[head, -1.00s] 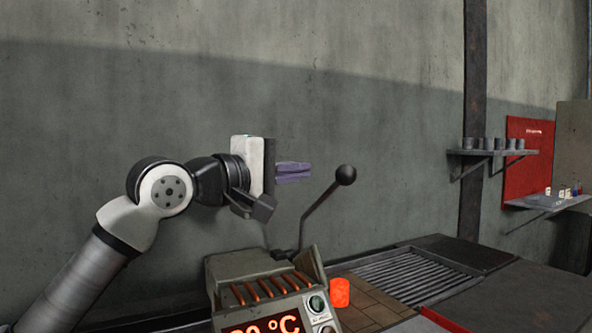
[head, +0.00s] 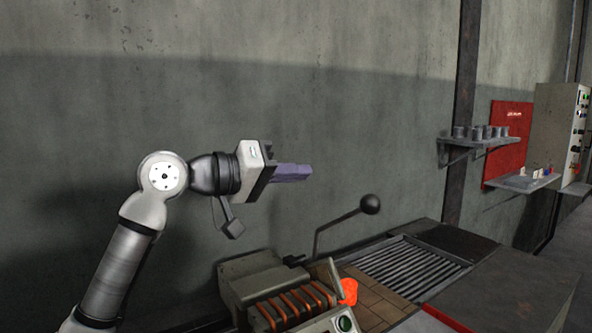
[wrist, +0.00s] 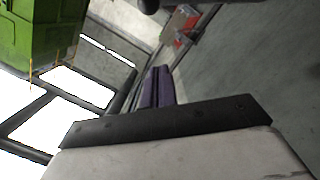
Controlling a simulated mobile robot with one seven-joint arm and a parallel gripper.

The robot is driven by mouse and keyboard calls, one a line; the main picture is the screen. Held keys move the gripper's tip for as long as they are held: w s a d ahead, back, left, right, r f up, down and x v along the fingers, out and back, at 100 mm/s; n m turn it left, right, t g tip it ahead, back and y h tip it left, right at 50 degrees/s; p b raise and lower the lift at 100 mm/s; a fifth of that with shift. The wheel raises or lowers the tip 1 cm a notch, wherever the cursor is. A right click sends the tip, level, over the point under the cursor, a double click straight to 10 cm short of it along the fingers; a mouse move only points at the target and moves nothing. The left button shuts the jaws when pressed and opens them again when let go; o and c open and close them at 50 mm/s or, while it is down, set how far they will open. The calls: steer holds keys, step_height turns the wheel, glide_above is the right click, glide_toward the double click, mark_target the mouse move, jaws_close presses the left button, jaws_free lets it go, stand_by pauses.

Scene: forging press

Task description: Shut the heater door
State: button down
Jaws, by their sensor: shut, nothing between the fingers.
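The heater (head: 262,280) is a worn grey metal box with glowing orange bars, at the bottom centre of the head view. A bent dark lever (head: 328,228) with a black ball knob (head: 370,204) rises at its back right. I cannot clearly make out the door panel or how far it stands open. A glowing orange cylinder (head: 348,291) is at the heater's right side, partly hidden by it. My gripper (head: 305,173) is shut and empty, in the air above the heater and up and left of the knob, apart from both. Its purple fingers also show in the wrist view (wrist: 158,82).
A slatted grate (head: 410,270) and tiled surface lie right of the heater. A shelf with grey cups (head: 480,140), a red board (head: 508,122) and a control cabinet (head: 565,130) stand further right. A bare wall is behind my arm. The wrist view shows a green machine (wrist: 35,35).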

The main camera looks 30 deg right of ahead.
steer(key=s+d+f+p, duration=0.3)
steer(key=d, duration=0.6)
steer(key=shift+f+p, duration=0.25)
steer(key=shift+p, duration=0.15)
steer(key=shift+s+d+f, duration=0.15)
steer(key=shift+d, duration=0.05)
